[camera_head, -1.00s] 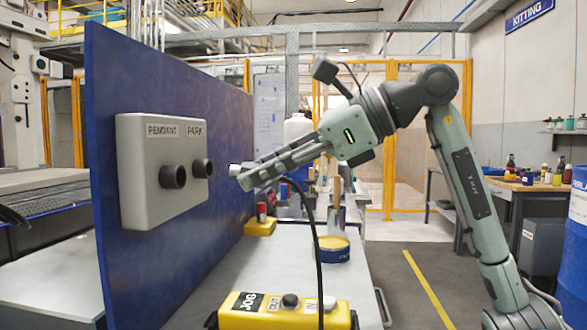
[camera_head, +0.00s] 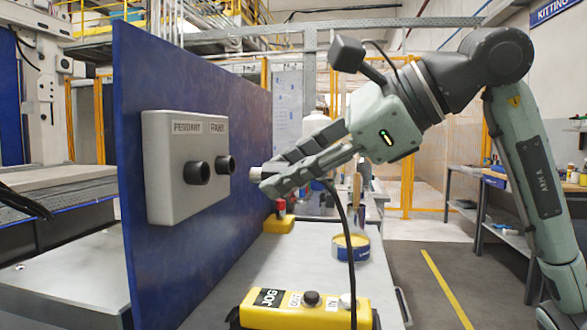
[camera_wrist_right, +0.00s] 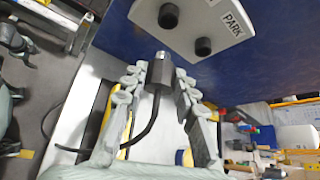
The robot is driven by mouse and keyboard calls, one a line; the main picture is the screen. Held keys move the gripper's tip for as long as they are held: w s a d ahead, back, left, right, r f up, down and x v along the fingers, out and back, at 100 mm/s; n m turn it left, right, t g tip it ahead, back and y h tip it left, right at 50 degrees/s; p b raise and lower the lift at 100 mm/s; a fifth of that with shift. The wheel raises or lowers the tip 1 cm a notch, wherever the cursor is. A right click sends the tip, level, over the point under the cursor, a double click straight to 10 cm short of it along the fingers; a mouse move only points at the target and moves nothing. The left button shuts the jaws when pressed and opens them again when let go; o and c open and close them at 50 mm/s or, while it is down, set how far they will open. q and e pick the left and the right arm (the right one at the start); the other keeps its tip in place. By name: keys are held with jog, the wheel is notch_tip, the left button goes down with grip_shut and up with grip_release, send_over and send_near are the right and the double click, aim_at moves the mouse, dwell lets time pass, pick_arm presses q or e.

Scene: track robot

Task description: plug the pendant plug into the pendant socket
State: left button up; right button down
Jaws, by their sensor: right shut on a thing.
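My right gripper (camera_head: 280,176) is shut on the pendant plug, with its fingers pointing left toward the panel. The plug's pale tip (camera_head: 256,174) sticks out of the fingers, a short way from the sockets. In the right wrist view the dark plug body (camera_wrist_right: 154,73) with its silver tip sits between the fingertips. The pendant socket (camera_head: 196,173) is a black round fitting under the PENDANT label. It also shows in the wrist view (camera_wrist_right: 168,16), ahead of the plug and apart from it. My left gripper cannot be made out.
The park socket (camera_head: 226,165) sits right beside the pendant socket on the grey box (camera_head: 165,195), fixed to a blue panel (camera_head: 145,90). A black cable (camera_head: 349,235) hangs from the plug beside the yellow JOG box (camera_head: 262,318). A blue-and-yellow tin (camera_head: 350,249) stands behind.

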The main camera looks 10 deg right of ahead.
jog(key=shift+w+a+p, duration=0.1)
jog(key=shift+w+a, duration=0.15)
jog(key=shift+a, duration=0.5)
jog(key=shift+w+a+p, duration=0.15)
jog(key=shift+w+a, duration=0.05)
jog(key=shift+a, duration=0.5)
jog(key=shift+w+a+p, duration=0.1)
jog(key=shift+w+a, duration=0.15)
jog(key=shift+a, duration=0.5)
pick_arm(q)
jog(key=shift+d+x, duration=0.25)
jog(key=shift+x, duration=0.65)
pick_arm(e)
jog(key=shift+w+a, duration=0.1)
jog(key=shift+a, duration=0.2)
pick_arm(q)
jog(key=shift+s+a+f, duration=0.1)
jog(key=shift+s+f, duration=0.15)
jog(key=shift+s, duration=0.1)
jog(key=shift+f+b, duration=0.15)
jog(key=shift+b, duration=0.15)
jog(key=shift+w, duration=0.25)
jog(key=shift+s, duration=0.1)
pick_arm(e)
jog(key=shift+w+a+r, duration=0.1)
jog(key=shift+w+a, duration=0.1)
jog(key=shift+a, duration=0.45)
jog(key=shift+w+a, duration=0.2)
jog(key=shift+a, duration=0.45)
